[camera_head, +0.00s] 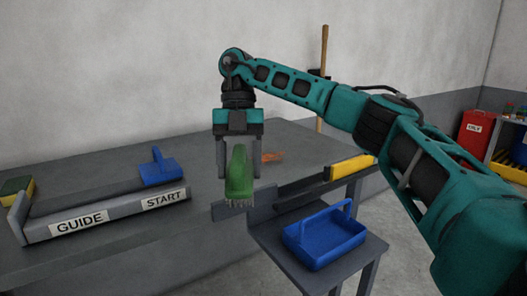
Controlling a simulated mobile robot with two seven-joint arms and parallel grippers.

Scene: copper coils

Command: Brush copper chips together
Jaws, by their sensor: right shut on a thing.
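My right gripper (237,172), on the teal arm from the right, points down and is shut on a green brush (239,182). The brush's pale bristles hang downward near the table's front right edge; I cannot tell whether they touch the surface. Small orange-brown copper chips (271,157) lie on the grey table (110,248) behind and right of the brush. My left gripper is out of view.
A blue handled tray (325,238) stands on a lower grey stand (275,238) beside the table. A yellow block (352,167) is on the rail at right. A green-and-yellow sponge (17,188) lies far left. A wooden pole (323,75) leans behind.

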